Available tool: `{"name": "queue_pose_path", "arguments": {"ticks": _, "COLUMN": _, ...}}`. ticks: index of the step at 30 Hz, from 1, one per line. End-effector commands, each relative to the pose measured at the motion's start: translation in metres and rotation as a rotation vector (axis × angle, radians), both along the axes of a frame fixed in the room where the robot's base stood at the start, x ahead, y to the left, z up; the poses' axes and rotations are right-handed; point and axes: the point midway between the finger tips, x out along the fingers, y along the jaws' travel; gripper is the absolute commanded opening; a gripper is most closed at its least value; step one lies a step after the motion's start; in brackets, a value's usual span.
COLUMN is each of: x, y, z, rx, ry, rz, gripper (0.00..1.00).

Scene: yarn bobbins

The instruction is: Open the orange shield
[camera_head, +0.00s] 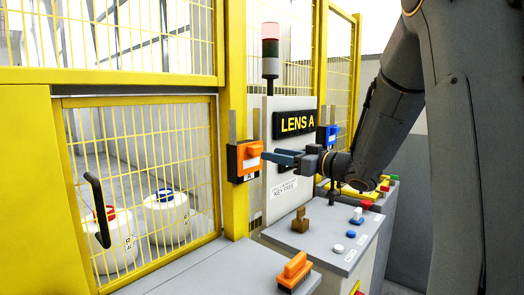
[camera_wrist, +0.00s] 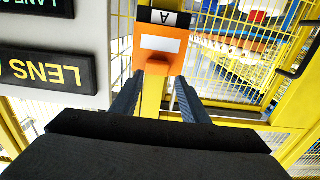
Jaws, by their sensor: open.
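The orange shield (camera_head: 249,153) sits on a dark box on the yellow post, with an "A" label beneath it. In the wrist view the orange shield (camera_wrist: 162,65) shows a pale rectangular patch and a jutting lip. It appears closed over the box; what it covers is hidden. My gripper (camera_head: 277,157) is just right of the shield in the head view, pointing at it. In the wrist view my gripper (camera_wrist: 156,82) is open, its dark blue fingers on either side of the lip. I cannot tell whether they touch it.
A "LENS A" sign panel (camera_head: 294,123) stands close beside my gripper. Below is a grey console (camera_head: 315,243) with buttons and a brown key-like knob (camera_head: 301,220). An orange-handled brush (camera_head: 295,270) lies on the front surface. A yellow mesh door (camera_head: 150,150) with a black handle stands left.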

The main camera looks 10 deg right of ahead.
Motion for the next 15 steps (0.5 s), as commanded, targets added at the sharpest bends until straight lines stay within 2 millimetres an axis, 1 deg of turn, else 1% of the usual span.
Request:
{"name": "queue_pose_path", "arguments": {"ticks": 3, "x": 0.015, "y": 0.008, "z": 0.001, "rx": 0.002, "ry": 0.001, "rz": -0.004, "gripper": 0.41}}
{"name": "queue_pose_path", "arguments": {"ticks": 9, "x": 0.037, "y": 0.023, "z": 0.001, "rx": 0.001, "ry": 0.001, "rz": -0.006, "gripper": 0.41}}
{"name": "queue_pose_path", "arguments": {"ticks": 15, "x": 0.047, "y": 0.030, "z": 0.000, "rx": 0.000, "ry": 0.000, "rz": -0.007, "gripper": 0.41}}
